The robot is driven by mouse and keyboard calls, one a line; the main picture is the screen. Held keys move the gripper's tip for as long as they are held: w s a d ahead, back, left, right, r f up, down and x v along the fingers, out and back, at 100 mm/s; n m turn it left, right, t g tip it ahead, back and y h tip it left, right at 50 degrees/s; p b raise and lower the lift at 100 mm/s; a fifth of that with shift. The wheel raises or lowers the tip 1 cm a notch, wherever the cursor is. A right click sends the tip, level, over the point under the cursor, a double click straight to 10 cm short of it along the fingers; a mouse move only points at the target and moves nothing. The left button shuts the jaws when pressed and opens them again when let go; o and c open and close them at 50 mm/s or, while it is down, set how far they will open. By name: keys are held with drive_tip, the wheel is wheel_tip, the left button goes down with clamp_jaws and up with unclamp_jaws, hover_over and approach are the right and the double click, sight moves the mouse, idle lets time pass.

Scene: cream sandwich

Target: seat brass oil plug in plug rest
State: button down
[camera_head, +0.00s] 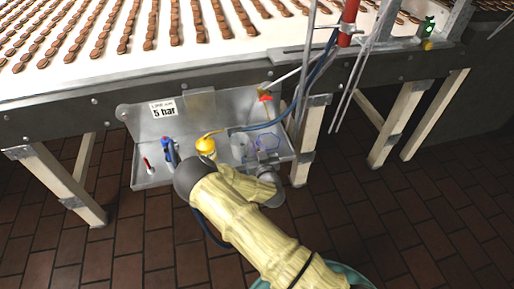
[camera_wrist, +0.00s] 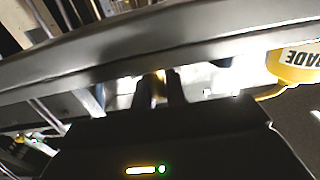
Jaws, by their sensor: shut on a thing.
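In the wrist view my gripper (camera_wrist: 160,90) is shut on a small brass-coloured piece, the brass oil plug (camera_wrist: 160,84), held upright between two dark fingers. Only a narrow strip of the plug shows. In the head view my sleeved arm reaches over the front of a grey metal shelf (camera_head: 143,182); the gripper and plug are hidden there or too small to make out. I cannot pick out the plug rest in either view.
A yellow oil container (camera_head: 206,146) stands on the shelf; it also shows in the wrist view (camera_wrist: 293,66). A blue-handled tool (camera_head: 168,147), a small red item (camera_head: 147,164) and a blue hose (camera_head: 270,123) are close by. A "5 bar" sign (camera_head: 163,109) is behind. The conveyor's dark side rail (camera_head: 60,120) runs above.

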drive_tip(key=shift+f, duration=0.1)
drive_tip(key=c, duration=1.7)
unclamp_jaws()
drive_tip(key=shift+w, duration=0.1)
drive_tip(key=shift+a, duration=0.1)
drive_tip(key=shift+s+r, duration=0.2)
drive_tip(key=shift+s+d+f, duration=0.1)
drive_tip(key=shift+s+d, duration=0.15)
drive_tip(key=v, duration=1.1)
drive_tip(key=shift+s, duration=0.1)
drive_tip(key=shift+d, duration=0.15)
